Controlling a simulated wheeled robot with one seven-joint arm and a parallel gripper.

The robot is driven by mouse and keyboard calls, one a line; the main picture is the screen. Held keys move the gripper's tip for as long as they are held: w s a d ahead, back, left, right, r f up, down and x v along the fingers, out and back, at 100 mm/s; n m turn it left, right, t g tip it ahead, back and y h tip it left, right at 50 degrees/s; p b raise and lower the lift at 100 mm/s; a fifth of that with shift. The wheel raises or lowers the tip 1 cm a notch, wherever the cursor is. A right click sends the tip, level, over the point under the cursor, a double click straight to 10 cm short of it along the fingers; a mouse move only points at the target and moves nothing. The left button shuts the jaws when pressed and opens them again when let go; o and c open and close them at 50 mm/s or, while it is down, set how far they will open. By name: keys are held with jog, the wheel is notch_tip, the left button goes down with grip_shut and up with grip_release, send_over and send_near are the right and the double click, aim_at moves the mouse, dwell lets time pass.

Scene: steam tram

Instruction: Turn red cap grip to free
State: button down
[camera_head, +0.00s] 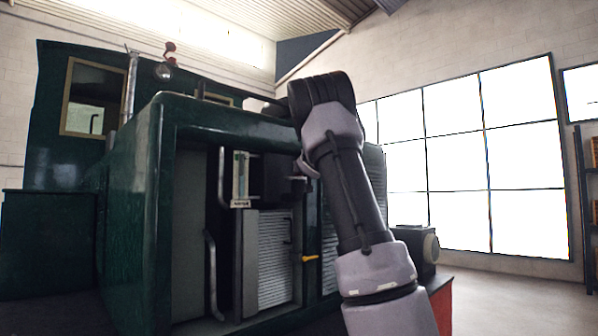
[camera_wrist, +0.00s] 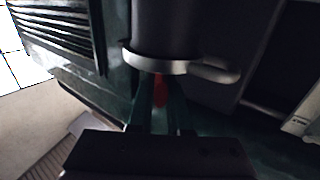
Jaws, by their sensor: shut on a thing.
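The red cap grip (camera_wrist: 160,92) shows as a small dark red piece in the wrist view. My gripper (camera_wrist: 159,86) is shut on it, with one greenish finger on each side. Just beyond the fingertips is a dark cylinder (camera_wrist: 165,22) with a pale metal collar (camera_wrist: 158,62) and a rounded lug on its right. Most of the grip is hidden by the fingers and shadow, and I cannot tell its turn angle. In the head view my arm bends toward the green tram, and I cannot make out the grip there.
The green steam tram (camera_head: 140,215) fills the left and middle of the head view, with an open side bay holding dark and grey equipment. A yellow handle (camera_head: 310,258) sticks out low beside my arm. Open floor lies at the right, below large windows (camera_head: 460,160).

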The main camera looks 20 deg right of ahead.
jog(key=shift+d+f+n+y, duration=0.1)
jog(key=shift+n+y, duration=0.85)
jog(key=shift+y, duration=0.55)
jog(key=shift+d+n+y, duration=0.1)
jog(key=shift+n+y, duration=0.85)
jog(key=shift+y, duration=0.55)
jog(key=shift+a+n+g+y, duration=0.15)
jog(key=shift+n+g+y, duration=0.15)
jog(key=shift+n+y, duration=1.2)
jog(key=shift+y, duration=0.6)
jog(key=c, duration=0.9)
grip_release()
jog(key=shift+w, duration=0.1)
jog(key=shift+o, duration=0.2)
